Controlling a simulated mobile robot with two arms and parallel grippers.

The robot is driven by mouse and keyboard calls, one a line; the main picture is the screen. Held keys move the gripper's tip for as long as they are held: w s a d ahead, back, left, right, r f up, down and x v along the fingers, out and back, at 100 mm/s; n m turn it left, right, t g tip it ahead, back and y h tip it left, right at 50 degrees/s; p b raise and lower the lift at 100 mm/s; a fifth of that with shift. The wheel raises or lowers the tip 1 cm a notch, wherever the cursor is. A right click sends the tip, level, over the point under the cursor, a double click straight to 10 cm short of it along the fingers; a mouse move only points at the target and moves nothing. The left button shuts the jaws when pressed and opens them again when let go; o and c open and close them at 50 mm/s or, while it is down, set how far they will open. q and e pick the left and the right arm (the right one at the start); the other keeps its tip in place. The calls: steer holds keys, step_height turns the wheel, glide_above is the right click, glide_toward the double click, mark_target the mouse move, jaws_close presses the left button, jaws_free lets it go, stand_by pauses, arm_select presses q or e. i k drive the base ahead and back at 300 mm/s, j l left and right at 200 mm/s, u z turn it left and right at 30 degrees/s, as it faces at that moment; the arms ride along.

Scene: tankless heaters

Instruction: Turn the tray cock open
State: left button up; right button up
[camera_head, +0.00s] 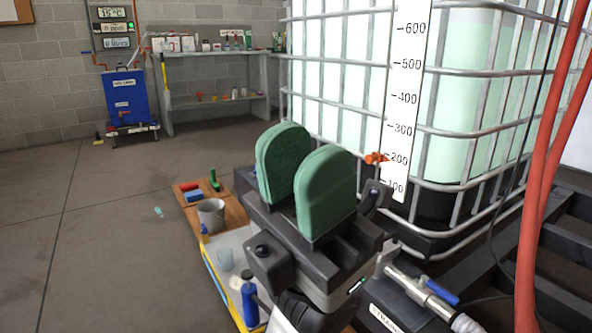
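My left gripper (304,178) fills the middle of the view, with two thick green pads standing upright on a dark body. A gap shows between the pads and I see nothing held in it. A metal valve with a blue lever (440,292) sits on a pipe at the lower right, to the right of my gripper and apart from it. No marking tells me which valve is the tray cock. My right gripper is not in view.
The caged tank (470,60) with a level scale (405,95) stands behind. Red hoses (545,160) hang at the right. A yellow-edged tray (218,290) and a grey bucket (211,215) lie left of my gripper. The left floor is mostly clear, before a blue unit (126,98).

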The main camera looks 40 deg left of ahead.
mark_target(205, 231)
steer(key=u, duration=1.5)
